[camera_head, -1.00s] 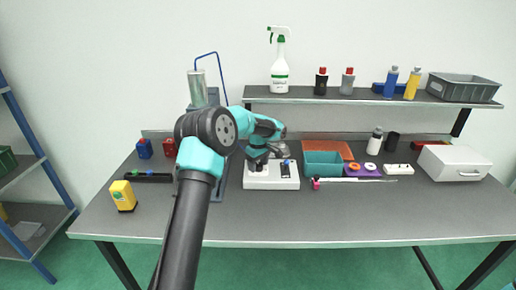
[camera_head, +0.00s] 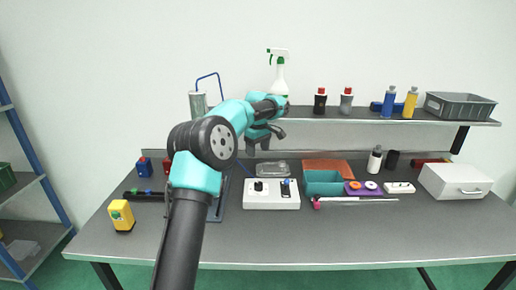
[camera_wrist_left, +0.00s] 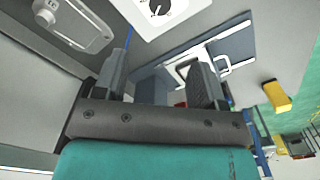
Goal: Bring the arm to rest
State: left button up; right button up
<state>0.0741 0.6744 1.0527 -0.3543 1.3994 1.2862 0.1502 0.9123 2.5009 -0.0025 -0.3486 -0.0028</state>
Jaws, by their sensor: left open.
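My left arm reaches in from the bottom of the head view, and its gripper (camera_head: 264,144) is raised above the back of the table, over the white control box (camera_head: 271,201). The gripper is open and holds nothing. In the left wrist view its two fingers (camera_wrist_left: 160,80) stand apart with empty space between them. The white box with its black knob (camera_wrist_left: 157,8) shows at the top of that view, apart from the fingers. My right gripper is not in view.
A shelf (camera_head: 370,117) with a spray bottle (camera_head: 280,82) and several small bottles runs behind the gripper. A teal bin (camera_head: 323,184), a white case (camera_head: 456,181) and a yellow block (camera_head: 121,215) stand on the table. The table's front is clear.

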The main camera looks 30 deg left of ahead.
pick_arm(q)
jog(key=shift+r, duration=0.35)
